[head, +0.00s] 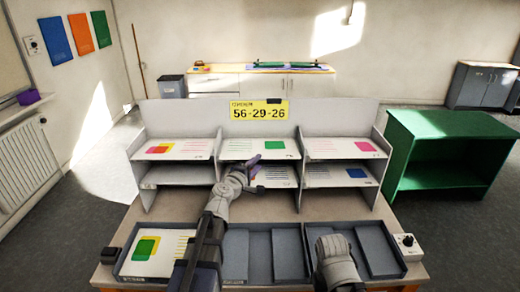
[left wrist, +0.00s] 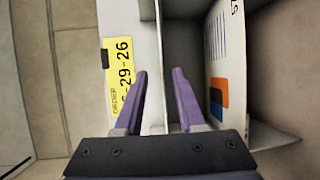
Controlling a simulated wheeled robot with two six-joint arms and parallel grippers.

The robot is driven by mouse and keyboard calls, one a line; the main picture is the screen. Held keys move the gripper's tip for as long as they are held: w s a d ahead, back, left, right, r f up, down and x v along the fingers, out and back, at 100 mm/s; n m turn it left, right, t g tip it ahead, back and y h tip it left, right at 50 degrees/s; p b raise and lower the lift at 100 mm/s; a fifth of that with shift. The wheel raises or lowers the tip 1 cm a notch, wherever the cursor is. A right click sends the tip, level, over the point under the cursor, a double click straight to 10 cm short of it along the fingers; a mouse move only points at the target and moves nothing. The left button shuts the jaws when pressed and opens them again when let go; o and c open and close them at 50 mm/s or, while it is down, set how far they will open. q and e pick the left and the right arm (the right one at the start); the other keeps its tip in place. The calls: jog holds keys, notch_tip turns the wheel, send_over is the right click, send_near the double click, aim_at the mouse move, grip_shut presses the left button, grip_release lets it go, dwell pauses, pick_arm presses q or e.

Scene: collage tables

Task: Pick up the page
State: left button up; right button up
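A white page (left wrist: 230,50) with an orange and blue mark lies in the lower middle compartment of the grey sorting rack (head: 340,118). In the head view this page (head: 280,178) is partly hidden by my left gripper (head: 257,174). In the left wrist view my left gripper (left wrist: 159,75) is open, with nothing between its purple fingers. The page is to the right of the fingers there, apart from them. My right gripper (head: 337,262) is low at the front, over the right-hand trays; its fingers cannot be made out.
Other pages lie in the rack: yellow-red (head: 172,149), green (head: 272,147), magenta (head: 345,147) and blue (head: 340,175). The lower left compartment is empty. The left front tray (head: 122,262) holds a green-yellow page (head: 150,255). A yellow sign (head: 259,110) reads 56-29-26.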

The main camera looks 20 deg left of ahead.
pick_arm(q)
jog(key=shift+b+x, duration=0.5)
jog(key=shift+x, duration=2.1)
jog(key=shift+s+f, duration=0.1)
jog(key=shift+f, duration=0.05)
grip_shut()
